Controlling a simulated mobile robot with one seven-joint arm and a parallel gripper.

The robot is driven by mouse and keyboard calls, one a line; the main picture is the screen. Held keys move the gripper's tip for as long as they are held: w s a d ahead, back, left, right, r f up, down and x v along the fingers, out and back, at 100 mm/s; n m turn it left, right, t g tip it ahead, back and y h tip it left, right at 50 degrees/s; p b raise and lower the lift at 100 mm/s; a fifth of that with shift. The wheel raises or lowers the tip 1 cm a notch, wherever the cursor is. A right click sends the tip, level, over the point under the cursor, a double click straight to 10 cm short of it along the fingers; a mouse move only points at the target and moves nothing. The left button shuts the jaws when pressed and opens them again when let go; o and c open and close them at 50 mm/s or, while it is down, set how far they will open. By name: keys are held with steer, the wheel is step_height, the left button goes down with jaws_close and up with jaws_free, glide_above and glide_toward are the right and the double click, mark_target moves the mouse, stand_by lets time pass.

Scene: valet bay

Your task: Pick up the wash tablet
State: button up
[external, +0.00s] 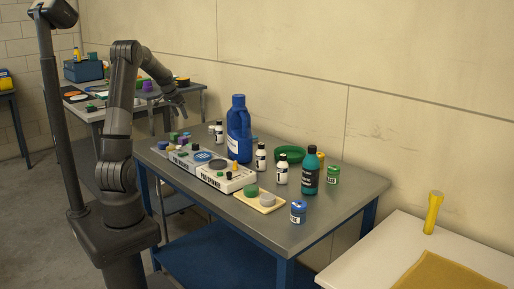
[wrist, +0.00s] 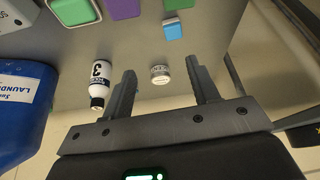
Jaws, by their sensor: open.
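A small round whitish-grey disc with a marked side (wrist: 160,76), which looks like the wash tablet, rests on the grey table. In the wrist view it appears between my two fingertips, touching neither. My gripper (wrist: 160,70) is open and empty. In the external view my gripper (external: 179,106) hangs above the far left end of the table, fingers pointing down and right. I cannot make out the disc in the external view.
A white bottle with a black cap (wrist: 97,84) stands close beside my left finger. A big blue laundry bottle (external: 238,130) is further left in the wrist view. Purple, green and cyan blocks (wrist: 172,30) lie past the disc. The wall (external: 300,90) runs behind the table.

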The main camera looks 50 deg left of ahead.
mark_target(187, 133)
steer(key=a+f, duration=0.2)
steer(key=shift+w+a, duration=0.1)
steer(key=shift+a, duration=0.25)
steer(key=x, duration=1)
steer(key=shift+w+d, duration=0.1)
steer(key=shift+w, duration=0.2)
steer(key=shift+c, duration=0.4)
steer(key=c, duration=1)
steer(key=shift+o, duration=0.2)
steer(key=shift+r, duration=0.1)
